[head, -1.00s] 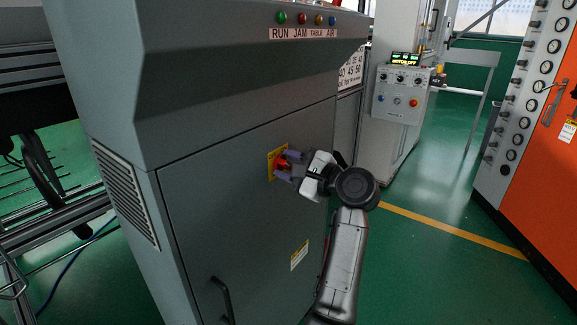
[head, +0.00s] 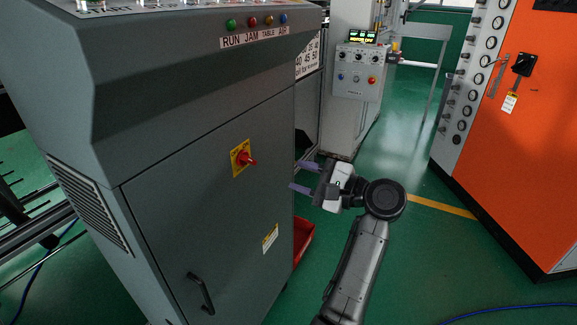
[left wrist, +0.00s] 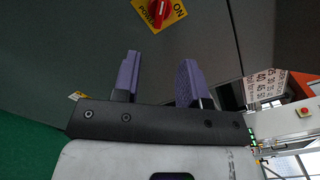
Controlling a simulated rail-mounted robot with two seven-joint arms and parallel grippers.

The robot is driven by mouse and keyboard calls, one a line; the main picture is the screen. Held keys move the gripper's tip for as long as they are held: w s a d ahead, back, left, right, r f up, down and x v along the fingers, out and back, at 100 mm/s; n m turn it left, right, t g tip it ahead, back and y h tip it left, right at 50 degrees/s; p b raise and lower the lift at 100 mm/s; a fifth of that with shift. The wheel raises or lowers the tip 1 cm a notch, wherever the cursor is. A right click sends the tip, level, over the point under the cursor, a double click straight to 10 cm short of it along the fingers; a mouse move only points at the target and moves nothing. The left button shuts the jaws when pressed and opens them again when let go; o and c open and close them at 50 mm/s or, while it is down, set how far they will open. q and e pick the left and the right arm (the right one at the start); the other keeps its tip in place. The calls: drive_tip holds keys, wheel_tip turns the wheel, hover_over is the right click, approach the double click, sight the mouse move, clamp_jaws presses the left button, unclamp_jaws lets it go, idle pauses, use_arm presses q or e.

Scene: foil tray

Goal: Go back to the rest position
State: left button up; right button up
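My left gripper (head: 298,176) is open and empty, beside the right edge of the grey machine cabinet. Its two purple fingers stand apart in the left wrist view (left wrist: 158,78), with nothing between them. A red rotary switch (head: 246,159) on a yellow plate is on the cabinet door, to the left of the fingers and clear of them. The switch (left wrist: 158,10) also shows at the top of the left wrist view, where the plate reads POWER and ON. My right gripper is not in view.
The grey cabinet (head: 190,220) with a black door handle (head: 201,293) fills the left side. A red bin (head: 303,240) sits on the floor behind my arm. A control box (head: 358,72) on a pillar and an orange cabinet (head: 530,150) stand beyond. Green floor between is open.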

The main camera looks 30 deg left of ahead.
use_arm(q)
drive_tip(key=shift+d, duration=0.4)
idle(0.3)
